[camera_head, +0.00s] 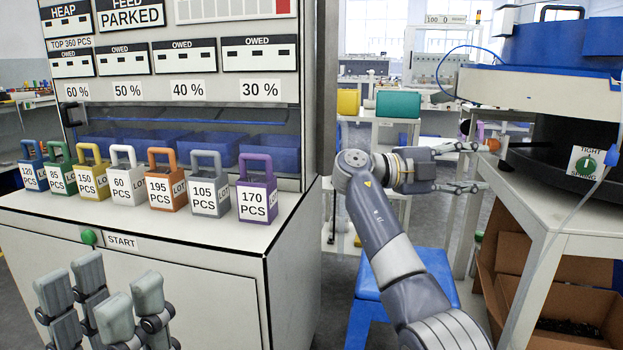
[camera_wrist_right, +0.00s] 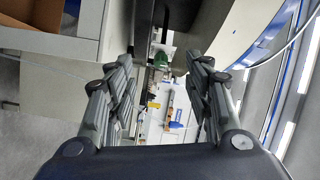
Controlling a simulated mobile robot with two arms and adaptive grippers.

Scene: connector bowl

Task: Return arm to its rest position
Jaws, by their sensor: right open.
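My right gripper (camera_head: 478,167) is at the end of my right arm, between the white cabinet and the white table at right. Its fingers point right, toward the black base of the blue-topped machine, and are spread with nothing between them. In the right wrist view my right gripper (camera_wrist_right: 168,82) is also open and empty. My left gripper (camera_head: 102,290) is at the lower left, in front of the cabinet, with its grey finger pads pointing up. The pads stand apart and nothing shows between them.
Several coloured weights with handles, such as the purple one (camera_head: 256,192), stand on the cabinet top (camera_head: 180,228). A green start button (camera_head: 88,237) is on the front edge. A blue stool (camera_head: 430,268) is beneath my right arm. A white table (camera_head: 590,220) carries the blue-topped machine (camera_head: 560,48), above brown boxes (camera_head: 570,275).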

